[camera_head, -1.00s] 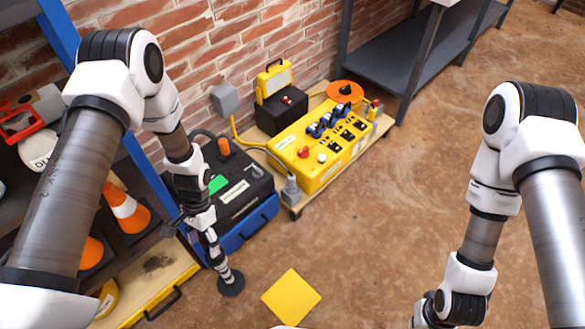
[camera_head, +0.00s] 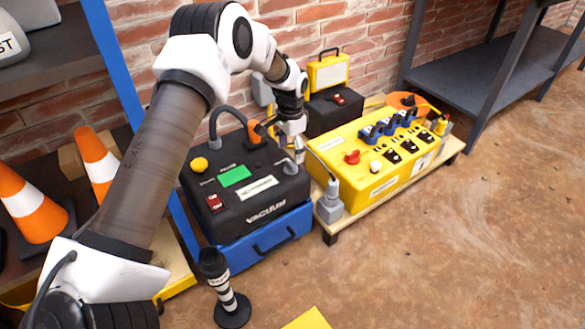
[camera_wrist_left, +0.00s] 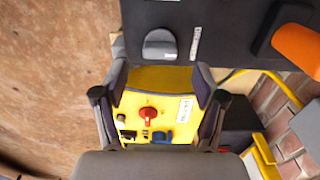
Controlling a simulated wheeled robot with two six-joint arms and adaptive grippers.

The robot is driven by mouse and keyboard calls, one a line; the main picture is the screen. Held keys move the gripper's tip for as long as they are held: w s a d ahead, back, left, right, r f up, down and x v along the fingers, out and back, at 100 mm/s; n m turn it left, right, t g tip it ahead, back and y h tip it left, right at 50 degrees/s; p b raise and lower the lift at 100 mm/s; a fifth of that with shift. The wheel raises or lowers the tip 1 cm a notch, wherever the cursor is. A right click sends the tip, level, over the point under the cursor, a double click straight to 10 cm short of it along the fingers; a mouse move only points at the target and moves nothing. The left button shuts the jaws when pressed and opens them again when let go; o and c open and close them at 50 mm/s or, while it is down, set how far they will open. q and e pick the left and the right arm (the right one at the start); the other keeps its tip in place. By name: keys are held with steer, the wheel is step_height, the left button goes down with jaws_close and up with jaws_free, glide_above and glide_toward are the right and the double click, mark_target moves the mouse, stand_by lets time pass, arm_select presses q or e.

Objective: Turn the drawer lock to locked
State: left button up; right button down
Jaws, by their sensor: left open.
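I cannot pick out a drawer lock for certain in any view. A grey turning knob (camera_wrist_left: 160,44) sits on a dark panel in the left wrist view, just past my open fingers; in the head view a grey hooked part (camera_head: 289,167) shows on top of the black and blue vacuum unit (camera_head: 262,217). My left gripper (camera_head: 281,148) is over the right side of that unit, open and empty; its two fingers also frame the left wrist view (camera_wrist_left: 160,88). A yellow-edged drawer or tray (camera_head: 178,287) is at the lower left, mostly hidden by my left arm. My right gripper is out of view.
A yellow power box (camera_head: 362,176) with a red knob (camera_head: 352,157) stands right of the vacuum on a low wooden board. An orange plug (camera_head: 254,132) rises from the vacuum. A black-and-white post (camera_head: 226,292) stands in front. Floor at right is clear.

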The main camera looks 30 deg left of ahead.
mark_target(291, 163)
arm_select(q)
step_height(291, 163, down, 5)
steer(key=shift+r+b, duration=0.1)
steer(key=shift+b, duration=0.8)
steer(key=shift+c, duration=0.7)
steer(key=c, duration=1)
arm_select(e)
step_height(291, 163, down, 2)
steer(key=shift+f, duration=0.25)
